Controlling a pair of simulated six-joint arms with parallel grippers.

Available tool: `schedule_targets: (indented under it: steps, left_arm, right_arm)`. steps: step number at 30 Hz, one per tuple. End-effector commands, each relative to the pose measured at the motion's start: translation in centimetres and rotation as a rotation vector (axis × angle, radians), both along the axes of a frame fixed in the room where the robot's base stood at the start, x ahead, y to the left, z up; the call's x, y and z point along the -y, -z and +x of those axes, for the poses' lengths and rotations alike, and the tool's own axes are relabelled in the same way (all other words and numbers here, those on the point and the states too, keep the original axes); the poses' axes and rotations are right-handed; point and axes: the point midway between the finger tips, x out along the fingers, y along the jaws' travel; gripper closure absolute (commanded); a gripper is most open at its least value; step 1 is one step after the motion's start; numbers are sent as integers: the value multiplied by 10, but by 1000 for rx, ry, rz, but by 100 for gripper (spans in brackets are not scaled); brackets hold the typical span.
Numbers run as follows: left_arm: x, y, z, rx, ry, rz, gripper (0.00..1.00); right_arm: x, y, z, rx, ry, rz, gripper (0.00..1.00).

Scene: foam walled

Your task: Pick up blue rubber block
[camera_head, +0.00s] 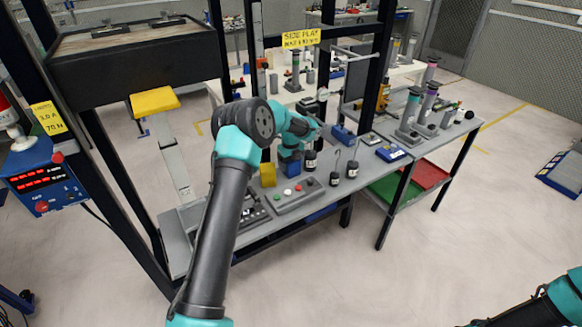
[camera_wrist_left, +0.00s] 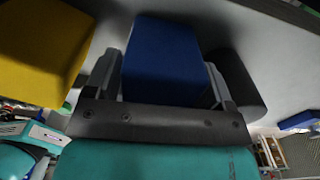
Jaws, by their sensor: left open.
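The blue rubber block (camera_wrist_left: 160,62) stands on the grey bench top, between the two open fingers of my left gripper (camera_wrist_left: 165,85) in the left wrist view. A finger shows on each side of it, and I cannot tell whether they touch it. In the head view the block (camera_head: 289,166) shows just below my left gripper (camera_head: 290,150), beside a yellow block (camera_head: 267,175). The yellow block (camera_wrist_left: 38,45) is also at the left in the wrist view. The right arm's teal and black links show at the lower right of the head view, but its gripper is out of view.
A button box (camera_head: 296,196) with coloured buttons sits in front of the block. Black-and-white weights with hooks (camera_head: 352,168) stand to its right; one shows as a dark cylinder (camera_wrist_left: 238,82) close by the right finger. Dark frame posts rise behind the bench.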

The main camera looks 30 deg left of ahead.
Motion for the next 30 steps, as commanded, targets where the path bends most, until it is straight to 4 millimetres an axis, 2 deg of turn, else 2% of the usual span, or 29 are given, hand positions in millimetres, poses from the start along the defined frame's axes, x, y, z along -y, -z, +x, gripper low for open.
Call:
schedule_targets:
  steps: [12,26,30]
  left_arm:
    - [0,0,0,0,0,0,23]
    - [0,0,0,0,0,0,67]
    - [0,-1,0,0,0,0,67]
  right_arm:
    - [0,0,0,0,0,0,57]
    - [0,0,0,0,0,0,57]
    - [0,0,0,0,0,0,57]
